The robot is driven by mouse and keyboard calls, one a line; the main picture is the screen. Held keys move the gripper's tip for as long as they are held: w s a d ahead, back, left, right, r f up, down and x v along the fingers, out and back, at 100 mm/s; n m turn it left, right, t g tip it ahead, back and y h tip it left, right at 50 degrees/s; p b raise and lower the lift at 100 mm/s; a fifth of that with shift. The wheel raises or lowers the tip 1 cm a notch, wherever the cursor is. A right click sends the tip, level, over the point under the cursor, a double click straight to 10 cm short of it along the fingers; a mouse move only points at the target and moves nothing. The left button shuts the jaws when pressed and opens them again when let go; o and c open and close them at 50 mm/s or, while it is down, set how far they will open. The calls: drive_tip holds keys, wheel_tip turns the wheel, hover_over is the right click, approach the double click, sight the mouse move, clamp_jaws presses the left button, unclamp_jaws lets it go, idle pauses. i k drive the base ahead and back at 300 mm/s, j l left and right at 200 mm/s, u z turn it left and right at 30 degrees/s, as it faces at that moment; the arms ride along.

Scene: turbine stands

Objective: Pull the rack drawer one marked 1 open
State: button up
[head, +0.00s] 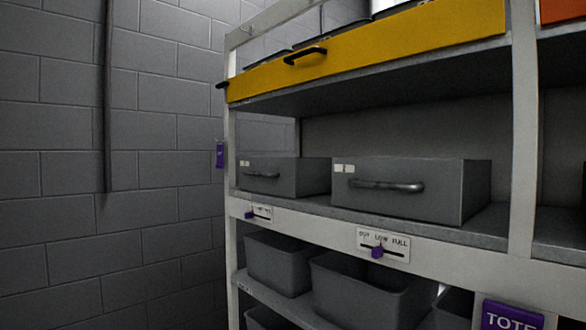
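Two grey drawers stand side by side on the middle shelf of a white rack. The left drawer (280,187) looks smaller and has a bar handle (262,174). The right drawer (420,205) has a dark bar handle (387,186) across its front. Each has small white labels at its upper left; the marks are too small to read, so I cannot tell which is marked 1. Both drawer fronts stand near the shelf's front edge. My gripper is not in view.
A yellow panel (400,50) with a black handle (305,55) runs above. Grey bins (360,290) fill the shelf below. A slider plate (383,245) with a purple knob sits on the rail under the right drawer. A block wall (60,170) stands left.

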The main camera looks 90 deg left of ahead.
sight(291, 177)
drive_tip(key=u, duration=3)
